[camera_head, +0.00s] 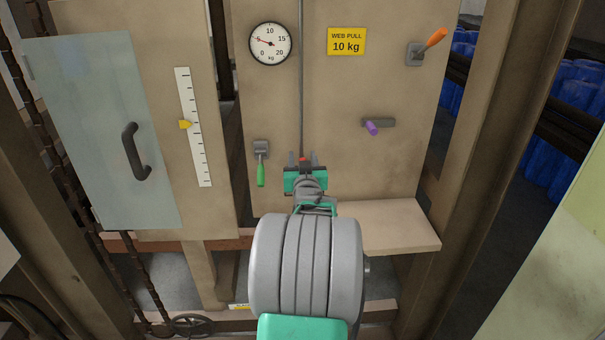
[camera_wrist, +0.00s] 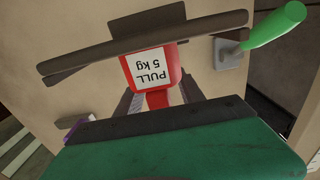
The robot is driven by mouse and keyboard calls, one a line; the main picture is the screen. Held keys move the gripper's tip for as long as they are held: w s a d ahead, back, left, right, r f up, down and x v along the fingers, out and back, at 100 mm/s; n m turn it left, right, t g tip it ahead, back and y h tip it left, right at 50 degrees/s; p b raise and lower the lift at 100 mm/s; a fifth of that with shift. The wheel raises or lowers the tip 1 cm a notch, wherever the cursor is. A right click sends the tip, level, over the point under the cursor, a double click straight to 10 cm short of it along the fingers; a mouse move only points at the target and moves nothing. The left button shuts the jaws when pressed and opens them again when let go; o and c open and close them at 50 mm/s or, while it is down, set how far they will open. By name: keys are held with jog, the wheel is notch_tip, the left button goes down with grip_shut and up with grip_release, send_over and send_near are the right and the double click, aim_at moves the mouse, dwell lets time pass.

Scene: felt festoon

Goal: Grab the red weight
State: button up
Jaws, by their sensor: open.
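The red weight (camera_wrist: 169,82) shows in the wrist view with a white label reading "PULL 5 kg" upside down. In the head view only a small red patch of it (camera_head: 303,159) shows at my gripper, below the thin vertical rod. My gripper (camera_head: 304,164) is open, in front of the tan panel. In the wrist view its grey fingers stand on either side of the weight's lower, narrower red part, which lies between them. A dark bar (camera_wrist: 200,30) crosses the weight's far end and hides part of it. I cannot tell whether the fingers touch the weight.
A green-handled lever (camera_head: 261,170) hangs left of my gripper. A purple handle (camera_head: 372,128) and an orange lever (camera_head: 432,40) are to the right. A dial (camera_head: 270,44) and a yellow "WEB PULL 10 kg" sign (camera_head: 346,41) are above. A tan ledge (camera_head: 400,225) juts out lower right.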

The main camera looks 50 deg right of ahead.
jog(key=shift+c, duration=0.5)
grip_shut()
